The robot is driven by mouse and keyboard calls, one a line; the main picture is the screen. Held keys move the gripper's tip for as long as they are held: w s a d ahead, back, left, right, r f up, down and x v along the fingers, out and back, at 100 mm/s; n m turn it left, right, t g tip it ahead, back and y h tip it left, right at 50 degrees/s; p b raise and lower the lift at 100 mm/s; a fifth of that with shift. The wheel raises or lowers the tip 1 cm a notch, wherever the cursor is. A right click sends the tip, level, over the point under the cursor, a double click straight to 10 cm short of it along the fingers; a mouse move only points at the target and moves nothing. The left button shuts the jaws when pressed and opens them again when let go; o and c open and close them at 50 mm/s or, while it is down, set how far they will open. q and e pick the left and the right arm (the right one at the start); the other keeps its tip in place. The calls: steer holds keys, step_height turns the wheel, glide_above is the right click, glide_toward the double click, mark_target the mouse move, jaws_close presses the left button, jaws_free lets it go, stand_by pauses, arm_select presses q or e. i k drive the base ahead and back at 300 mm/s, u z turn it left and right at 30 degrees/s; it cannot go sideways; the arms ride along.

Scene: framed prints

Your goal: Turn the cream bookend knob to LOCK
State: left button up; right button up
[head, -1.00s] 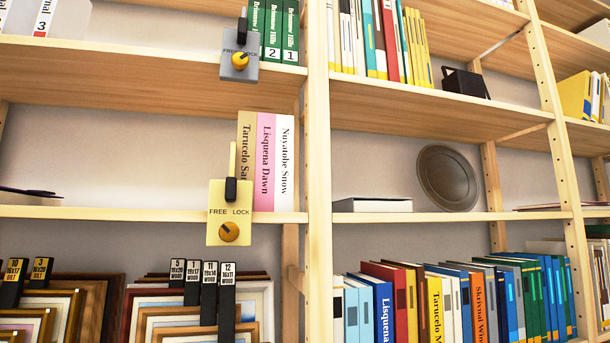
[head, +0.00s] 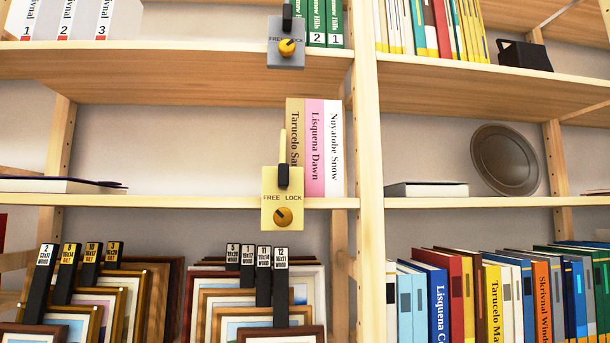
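The cream bookend (head: 270,183) is clipped on the front edge of the middle shelf in the head view, left of the upright post. Its plate reads FREE on the left and LOCK on the right. Its round orange knob (head: 283,217) sits below the words, and its dark pointer mark slants up and left, toward FREE. A black handle (head: 284,176) stands above the plate. The bookend stands in front of the tan, pink and white books (head: 313,147). Neither of my grippers is in view.
A grey bookend (head: 285,55) with a yellow knob hangs on the shelf above. Framed prints (head: 243,298) with black numbered tags stand below. A wooden post (head: 368,172) rises to the right.

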mark_target(283, 216)
steer(key=z, duration=1.35)
steer(key=k, duration=0.9)
steer(key=u, duration=1.05)
steer(key=i, duration=0.5)
steer(key=u, duration=0.05)
